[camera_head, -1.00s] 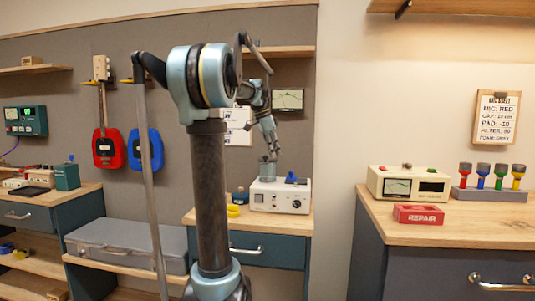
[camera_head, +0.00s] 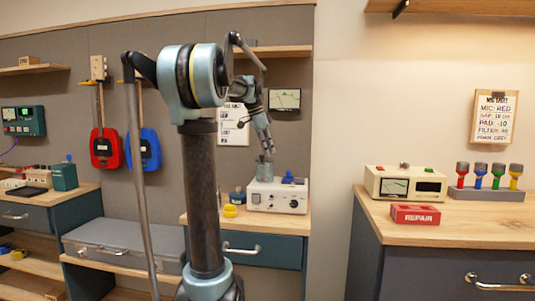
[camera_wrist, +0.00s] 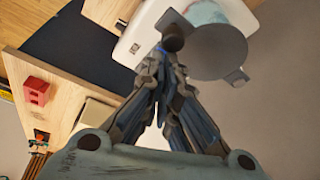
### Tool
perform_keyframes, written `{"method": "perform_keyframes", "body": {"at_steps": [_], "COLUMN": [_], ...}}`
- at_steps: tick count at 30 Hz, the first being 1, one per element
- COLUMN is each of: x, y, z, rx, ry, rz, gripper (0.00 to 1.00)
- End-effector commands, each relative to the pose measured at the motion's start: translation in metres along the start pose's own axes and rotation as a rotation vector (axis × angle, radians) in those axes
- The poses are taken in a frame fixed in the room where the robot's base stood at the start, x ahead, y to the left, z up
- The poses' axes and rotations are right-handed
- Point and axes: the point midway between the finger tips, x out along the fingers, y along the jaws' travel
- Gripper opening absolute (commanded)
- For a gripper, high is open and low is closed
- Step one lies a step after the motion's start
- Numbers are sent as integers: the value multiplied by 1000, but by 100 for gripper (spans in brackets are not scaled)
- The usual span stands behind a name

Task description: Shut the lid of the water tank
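The water tank (camera_head: 266,170) is a small pale, see-through vessel on a white machine (camera_head: 290,196) on the back counter. In the wrist view the tank (camera_wrist: 206,12) shows at the top, partly behind its lid. The lid (camera_wrist: 220,52) is a round grey disc with a small tab, standing swung away from the tank mouth. My gripper (camera_wrist: 166,58) has its fingers drawn together, with their tips beside the lid's left edge; I cannot tell whether they touch it. In the head view my gripper (camera_head: 268,150) points down just above the tank.
The right counter (camera_head: 450,228) holds a cream meter box (camera_head: 405,183), a red repair box (camera_head: 415,214) and several coloured plugs. A grey case (camera_head: 125,243) lies at left.

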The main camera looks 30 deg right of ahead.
Motion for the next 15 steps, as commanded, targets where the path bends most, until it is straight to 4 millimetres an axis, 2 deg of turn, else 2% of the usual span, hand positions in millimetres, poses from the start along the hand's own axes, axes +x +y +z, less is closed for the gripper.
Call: {"method": "perform_keyframes", "body": {"at_steps": [9, 15], "x": [-54, -78], "y": [0, 0], "z": [-2, -4], "rx": [0, 2], "ry": [-3, -1], "rz": [1, 2], "gripper": [0, 0]}}
